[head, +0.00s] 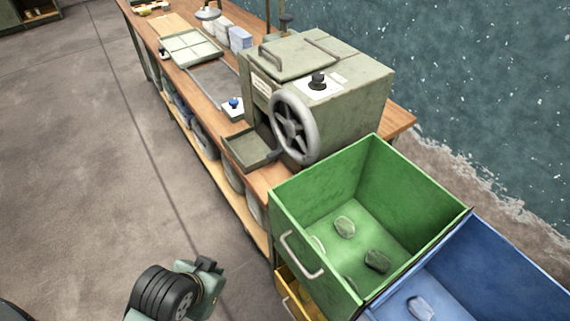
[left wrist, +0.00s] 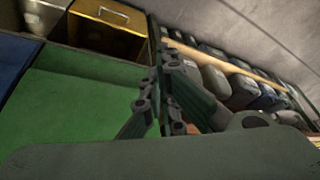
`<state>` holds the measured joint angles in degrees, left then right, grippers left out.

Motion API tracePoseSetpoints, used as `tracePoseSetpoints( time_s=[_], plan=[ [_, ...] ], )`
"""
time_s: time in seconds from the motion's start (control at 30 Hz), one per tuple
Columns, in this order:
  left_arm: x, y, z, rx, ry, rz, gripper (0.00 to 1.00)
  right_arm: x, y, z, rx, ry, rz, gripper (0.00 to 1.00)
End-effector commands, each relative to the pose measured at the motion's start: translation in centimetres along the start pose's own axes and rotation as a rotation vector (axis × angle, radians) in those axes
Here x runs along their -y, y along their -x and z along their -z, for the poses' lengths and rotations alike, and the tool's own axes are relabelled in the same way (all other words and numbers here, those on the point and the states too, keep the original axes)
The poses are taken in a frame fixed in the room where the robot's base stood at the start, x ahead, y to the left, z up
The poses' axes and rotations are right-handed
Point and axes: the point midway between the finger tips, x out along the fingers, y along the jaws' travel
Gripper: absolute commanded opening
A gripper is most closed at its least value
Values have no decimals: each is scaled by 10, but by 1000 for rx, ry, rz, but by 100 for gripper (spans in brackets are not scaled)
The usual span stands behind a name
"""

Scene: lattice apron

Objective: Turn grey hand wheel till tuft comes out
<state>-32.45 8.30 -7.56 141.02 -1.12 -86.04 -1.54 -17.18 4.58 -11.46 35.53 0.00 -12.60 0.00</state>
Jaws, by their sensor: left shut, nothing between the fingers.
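The grey hand wheel (head: 294,127) is on the near side of a grey-green boxy machine (head: 352,103) on the wooden bench, with spokes and a thick rim. A shallow open tray (head: 250,150) sits low beside the wheel; I see no tuft in it. In the left wrist view my left gripper (left wrist: 168,62) is shut and empty, with a green surface to its left. It is apart from the wheel, which that view does not show. The head view shows part of an arm of mine at the bottom, but no clear fingertips. My right gripper is not in view.
An open green bin (head: 300,206) with several grey-green lumps stands in front of the machine, next to a blue bin (head: 470,270). A yellow drawer (left wrist: 105,25) is below. Shelf containers (left wrist: 225,80) line the bench underside. The floor at left is clear.

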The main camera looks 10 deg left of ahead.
Motion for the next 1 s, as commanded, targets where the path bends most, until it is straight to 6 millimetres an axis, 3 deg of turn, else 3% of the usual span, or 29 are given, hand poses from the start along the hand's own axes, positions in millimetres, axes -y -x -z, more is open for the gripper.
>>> tracePoseSetpoints(
  time_s=[0.33,0.6,0.8,1.0],
  plan=[
    [26,-18,100,-372,-347,163,0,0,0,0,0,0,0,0],
    [16,-1,191,-782,-807,343,0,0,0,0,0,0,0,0],
    [-12,20,221,-1043,-1125,438,0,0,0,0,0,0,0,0],
    [-30,31,225,-1178,-1285,474,0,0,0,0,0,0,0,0]
  ],
)
